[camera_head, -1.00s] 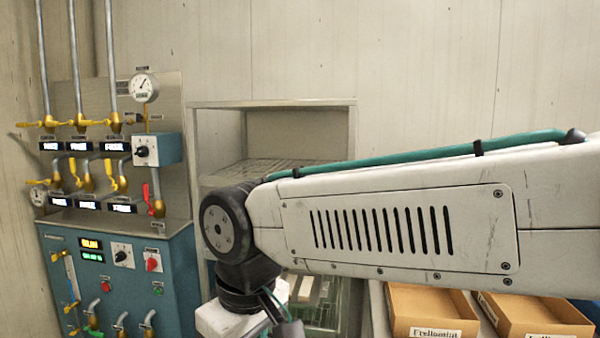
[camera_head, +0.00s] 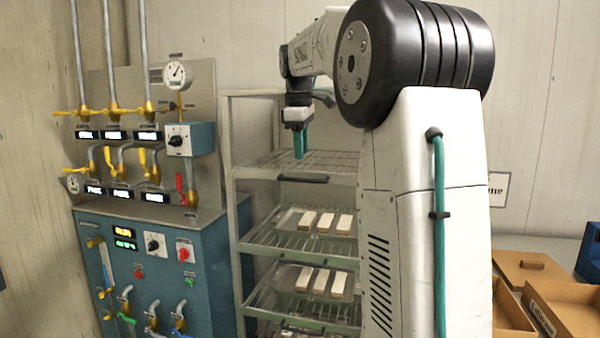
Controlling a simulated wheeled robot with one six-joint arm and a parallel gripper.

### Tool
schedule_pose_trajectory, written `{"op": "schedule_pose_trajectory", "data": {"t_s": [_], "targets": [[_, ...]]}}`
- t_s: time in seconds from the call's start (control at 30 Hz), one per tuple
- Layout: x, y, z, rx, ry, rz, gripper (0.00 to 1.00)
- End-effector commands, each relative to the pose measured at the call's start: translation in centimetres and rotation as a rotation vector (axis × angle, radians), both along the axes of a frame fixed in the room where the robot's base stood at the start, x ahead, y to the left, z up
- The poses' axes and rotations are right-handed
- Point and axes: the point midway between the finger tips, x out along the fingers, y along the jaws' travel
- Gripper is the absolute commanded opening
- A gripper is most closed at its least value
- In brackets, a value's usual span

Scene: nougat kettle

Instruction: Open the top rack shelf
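The rack (camera_head: 236,215) is a pale metal frame with several wire shelves. Its top shelf (camera_head: 285,162) is an empty wire grid with a dark handle bar (camera_head: 303,179) along its front edge. My gripper (camera_head: 300,147) points down just above the top shelf, behind the handle in the picture. Its green fingers look close together, and I cannot tell whether there is a gap between them. Nothing is seen held. My arm hides the right side of the rack.
Lower shelves (camera_head: 283,243) carry pale bars (camera_head: 325,222) and stick out toward me. A blue control cabinet (camera_head: 205,262) with valves and gauges stands close on the left. Cardboard boxes (camera_head: 570,315) lie at the right.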

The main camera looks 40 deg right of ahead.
Motion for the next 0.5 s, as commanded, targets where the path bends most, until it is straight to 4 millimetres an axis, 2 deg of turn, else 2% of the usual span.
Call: {"op": "schedule_pose_trajectory", "data": {"t_s": [0.03,0.17,0.5], "targets": [[0.3,-0.8,0.0,-0.003,0.003,0.006,0.33],[0.6,-1.5,-0.7,-0.006,0.006,0.019,0.33],[1.1,-2.2,-5.9,-0.005,0.007,0.020,0.33]]}}
